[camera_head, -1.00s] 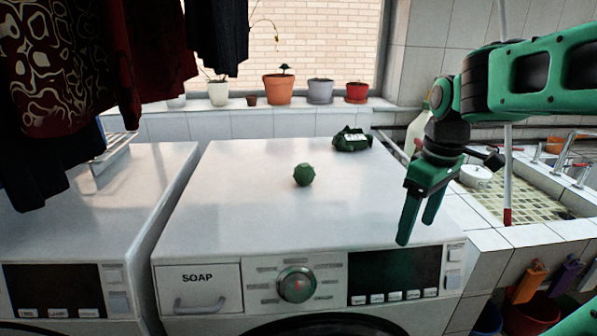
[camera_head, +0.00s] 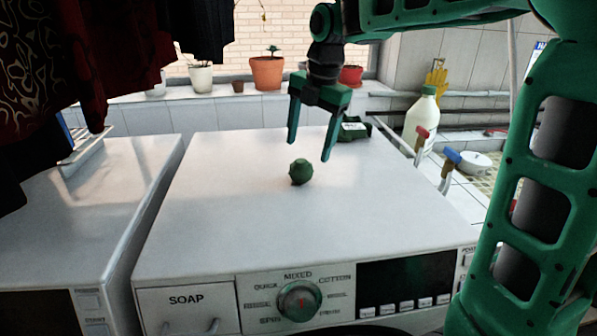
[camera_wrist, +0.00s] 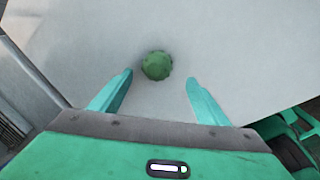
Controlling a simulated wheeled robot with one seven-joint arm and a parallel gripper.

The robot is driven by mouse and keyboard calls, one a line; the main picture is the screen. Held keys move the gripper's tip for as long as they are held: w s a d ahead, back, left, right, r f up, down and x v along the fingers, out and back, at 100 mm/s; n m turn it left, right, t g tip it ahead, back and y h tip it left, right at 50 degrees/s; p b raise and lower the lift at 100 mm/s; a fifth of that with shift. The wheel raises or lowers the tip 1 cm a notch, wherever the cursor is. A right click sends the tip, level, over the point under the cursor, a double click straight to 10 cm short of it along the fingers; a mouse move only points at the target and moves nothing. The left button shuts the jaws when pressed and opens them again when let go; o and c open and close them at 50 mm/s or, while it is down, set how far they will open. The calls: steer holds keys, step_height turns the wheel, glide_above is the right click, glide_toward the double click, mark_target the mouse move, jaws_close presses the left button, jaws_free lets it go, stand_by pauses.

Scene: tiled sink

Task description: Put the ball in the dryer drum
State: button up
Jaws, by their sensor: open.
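The small green knobbly ball (camera_head: 300,171) sits on the white top of the washing machine with the SOAP drawer (camera_head: 230,220). My gripper (camera_head: 308,150) points down above the machine top, open and empty, with its fingertips just above the ball in the head view. In the wrist view the ball (camera_wrist: 157,65) lies between the lines of the two open fingers (camera_wrist: 160,88), slightly beyond their tips and not touched. The front door below the control panel is almost wholly out of view, and no open drum shows.
A dark green object (camera_head: 353,130) lies at the back of the machine top. A white bottle (camera_head: 421,115) and taps stand right of it. Potted plants (camera_head: 267,72) line the sill. Clothes (camera_head: 70,60) hang at left. The machine top around the ball is clear.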

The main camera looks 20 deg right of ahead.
mark_target(302, 161)
steer(key=shift+w+a+f, duration=0.2)
steer(key=shift+w+f, duration=0.05)
steer(key=shift+f, duration=0.95)
steer(key=shift+w+a+f, duration=0.25)
steer(key=shift+f, duration=0.9)
steer(key=shift+w+a+f, duration=0.2)
steer(key=shift+w+f, duration=0.05)
steer(key=shift+f, duration=0.95)
steer(key=c, duration=1.2)
steer(key=shift+r, duration=0.15)
steer(key=shift+c, duration=0.2)
